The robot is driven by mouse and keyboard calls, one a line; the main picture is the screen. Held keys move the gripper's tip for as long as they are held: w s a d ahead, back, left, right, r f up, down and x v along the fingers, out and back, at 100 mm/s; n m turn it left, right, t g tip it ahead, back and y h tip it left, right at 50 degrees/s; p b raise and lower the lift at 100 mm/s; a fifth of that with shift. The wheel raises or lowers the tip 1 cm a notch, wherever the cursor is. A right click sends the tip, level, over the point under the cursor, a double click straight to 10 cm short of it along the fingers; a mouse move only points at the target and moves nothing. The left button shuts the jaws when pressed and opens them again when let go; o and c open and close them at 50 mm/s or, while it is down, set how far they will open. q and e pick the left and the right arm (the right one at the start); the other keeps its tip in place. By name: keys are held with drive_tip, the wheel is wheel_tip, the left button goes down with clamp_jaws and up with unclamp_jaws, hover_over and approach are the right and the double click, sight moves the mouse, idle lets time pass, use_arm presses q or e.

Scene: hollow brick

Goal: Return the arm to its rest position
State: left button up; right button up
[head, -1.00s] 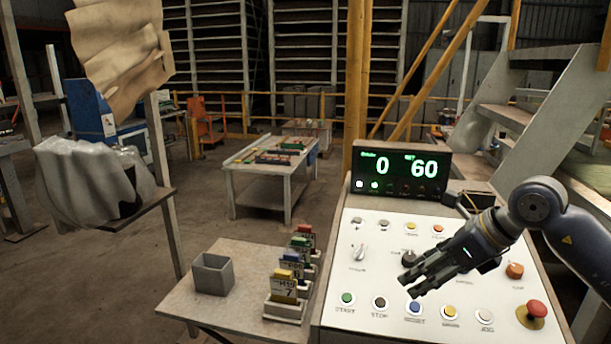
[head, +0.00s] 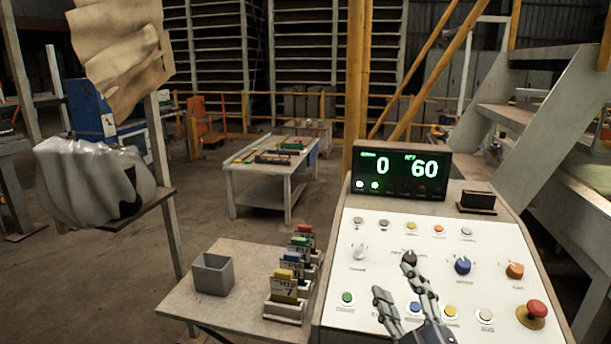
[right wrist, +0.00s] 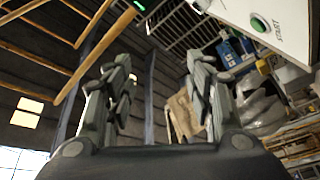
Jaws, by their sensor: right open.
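My right gripper (head: 396,283) is over the lower middle of the white control panel (head: 345,268) in the head view, coming in from the bottom edge. Its fingers are spread and hold nothing. In the right wrist view the two fingers (right wrist: 160,95) stand well apart with an empty gap. The fingers overlap the area of the black knob (head: 409,258) and the blue button (head: 414,307) in the picture; I cannot tell any contact. My left gripper is not in view.
A display (head: 402,171) reading 0 and 60 stands behind the panel. A red mushroom button (head: 537,309) is at lower right. Left of the panel, a side table (head: 225,308) bears a grey open box (head: 213,274) and several coloured tagged blocks (head: 284,287). Stairs rise at the right.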

drive_tip(key=s+d+f+m+g+h, duration=0.2)
drive_tip(key=s+f+m+g, duration=0.1)
drive_tip(key=f, duration=0.3)
drive_tip(key=s+d+f+m+g+h, duration=0.2)
drive_tip(key=f+m, duration=0.1)
drive_tip(key=f, duration=0.3)
drive_tip(key=s+f+m+g+y, duration=0.1)
drive_tip(key=s+f+m+g, duration=0.1)
drive_tip(key=s+f+g, duration=0.65)
drive_tip(key=s+f+m+g+y, duration=0.1)
drive_tip(key=s+f+m+g, duration=0.15)
drive_tip(key=s+f, duration=1.1)
drive_tip(key=s+f+g, duration=0.2)
drive_tip(key=s+f, duration=0.1)
drive_tip(key=f, duration=1.8)
drive_tip(key=s+d+f+g+b, duration=0.1)
drive_tip(key=s+d+f, duration=0.1)
drive_tip(key=s+f, duration=1.5)
drive_tip(key=shift+s+d+f+n+h, duration=0.2)
drive_tip(key=shift+s+f+n+h, duration=0.2)
drive_tip(key=shift+f, duration=0.55)
